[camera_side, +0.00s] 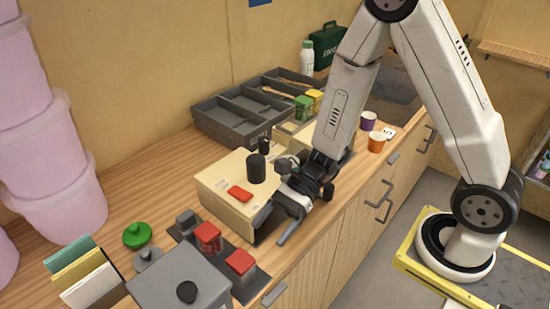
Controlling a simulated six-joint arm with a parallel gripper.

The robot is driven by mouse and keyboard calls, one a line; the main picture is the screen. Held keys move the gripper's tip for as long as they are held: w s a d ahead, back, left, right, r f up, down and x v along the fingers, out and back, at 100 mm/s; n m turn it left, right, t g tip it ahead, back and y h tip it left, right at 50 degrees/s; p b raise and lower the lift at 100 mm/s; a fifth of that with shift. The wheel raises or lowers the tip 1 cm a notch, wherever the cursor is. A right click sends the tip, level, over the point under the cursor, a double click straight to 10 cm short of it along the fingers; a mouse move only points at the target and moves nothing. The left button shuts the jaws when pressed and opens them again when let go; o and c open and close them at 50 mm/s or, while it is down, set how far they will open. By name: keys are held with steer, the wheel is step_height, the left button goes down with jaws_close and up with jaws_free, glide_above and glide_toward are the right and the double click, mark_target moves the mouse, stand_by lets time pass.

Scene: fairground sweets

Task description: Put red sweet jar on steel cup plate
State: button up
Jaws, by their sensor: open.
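Two red jars stand on a dark grey tray (184,232) at the front: one red jar (208,238) is near its middle, the other red jar (240,263) is at its right end. A grey jar (186,220) is at the tray's back end. I cannot tell which red jar is the one named. My gripper (284,222) is open and empty, pointing down beside the front of a cream machine (222,203), apart from both red jars. I cannot clearly pick out the steel cup plate; the gripper and arm hide part of the machine's front.
A grey box with a black knob (187,291) stands close in front of the tray. Green (137,235) and grey (149,257) round lids lie left. A divided grey tray (233,116), green (303,107) and yellow jars (315,98), and purple (368,121) and orange cups (377,142) stand farther back.

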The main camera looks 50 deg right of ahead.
steer(key=shift+v, duration=1.1)
steer(key=shift+s+d+f+n+g+h, duration=0.1)
steer(key=shift+s+d+n+g+h, duration=0.1)
steer(key=shift+s+n+g+h, duration=0.35)
steer(key=s+d+n+h, duration=0.1)
steer(key=n, duration=0.1)
steer(key=s+d+n+g+h, duration=0.1)
steer(key=n, duration=0.1)
steer(key=shift+s+f+h, duration=0.25)
steer(key=shift+s+f, duration=0.1)
steer(key=shift+s, duration=0.05)
steer(key=d+n+t+h, duration=0.1)
steer(key=d+n+h, duration=0.6)
steer(key=d+n, duration=0.1)
steer(key=shift+r, duration=0.15)
steer(key=shift+w+d+r+n+t+h, duration=0.75)
steer(key=shift+w+d+n+t, duration=0.15)
steer(key=shift+n, duration=0.35)
steer(key=shift+w+d+r+n+t+h, duration=0.7)
steer(key=shift+n+t, duration=0.25)
steer(key=shift+n, duration=0.25)
